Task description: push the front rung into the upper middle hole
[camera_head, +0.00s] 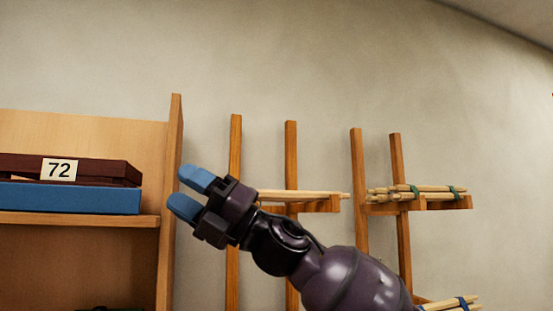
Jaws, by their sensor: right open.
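My right gripper (184,193) is raised in the middle left of the head view, its two blue fingers apart with nothing between them. It points up and left, near the upright side of a wooden shelf. My left gripper is not in view. I cannot make out a seat, a front rung in a seat, or an upper middle hole in this view. Pale thin rods (305,195) lie on a rack behind my right wrist, partly hidden by it. Whether any of them is the front rung, I cannot tell.
Wooden racks (357,165) stand against the wall, with tied rod bundles (437,190) at right. The wall above is bare.

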